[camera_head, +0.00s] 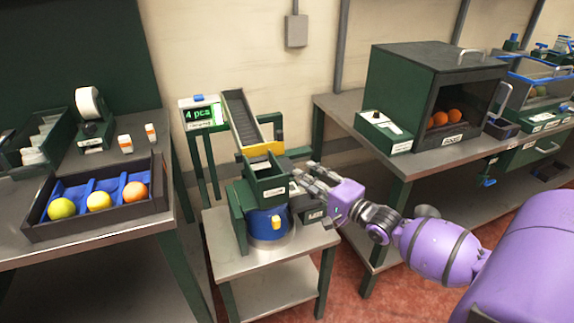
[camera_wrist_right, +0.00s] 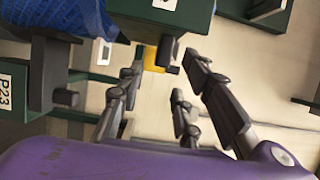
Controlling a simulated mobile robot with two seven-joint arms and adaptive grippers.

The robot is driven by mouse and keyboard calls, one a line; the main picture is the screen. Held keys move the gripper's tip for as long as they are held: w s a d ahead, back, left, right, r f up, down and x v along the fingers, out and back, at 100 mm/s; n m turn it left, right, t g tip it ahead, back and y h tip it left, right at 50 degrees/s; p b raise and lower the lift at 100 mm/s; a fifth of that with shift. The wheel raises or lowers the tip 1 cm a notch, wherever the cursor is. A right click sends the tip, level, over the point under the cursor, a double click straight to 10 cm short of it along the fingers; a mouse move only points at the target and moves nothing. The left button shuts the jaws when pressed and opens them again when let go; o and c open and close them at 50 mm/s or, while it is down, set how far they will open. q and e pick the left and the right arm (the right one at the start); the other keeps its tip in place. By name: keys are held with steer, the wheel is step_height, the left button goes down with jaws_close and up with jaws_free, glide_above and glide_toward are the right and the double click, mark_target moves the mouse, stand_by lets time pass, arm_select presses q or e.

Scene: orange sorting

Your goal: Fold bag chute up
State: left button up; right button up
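A small dark green open-topped chute (camera_head: 268,184) with a white label stands above a blue bag (camera_head: 268,222) on the small metal stand. A dark sloping ramp (camera_head: 241,118) with a yellow lower end (camera_head: 263,149) rises behind it. My right gripper (camera_head: 300,178) is just right of the chute, its fingers pointing left at it. In the right wrist view my right gripper (camera_wrist_right: 166,72) has its fingers spread, with nothing clearly held between them. The blue bag (camera_wrist_right: 60,17) shows at upper left there, and a labelled green part at the top. Whether a finger touches the chute cannot be told. My left gripper is out of view.
The stand's metal top (camera_head: 222,226) has little bare room. A green display (camera_head: 201,113) reads "4 pcs". A tray (camera_head: 100,230) with several fruits is on the left table. A dark green box (camera_head: 400,90) with oranges stands on the right bench.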

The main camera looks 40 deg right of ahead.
mark_target(289, 164)
steer(key=w, duration=0.2)
steer(key=w+a, duration=0.1)
steer(key=w, duration=0.4)
steer(key=shift+w+a+r, duration=0.1)
steer(key=shift+w+a, duration=0.05)
steer(key=shift+w, duration=0.15)
steer(key=shift+c, duration=0.2)
jaws_close()
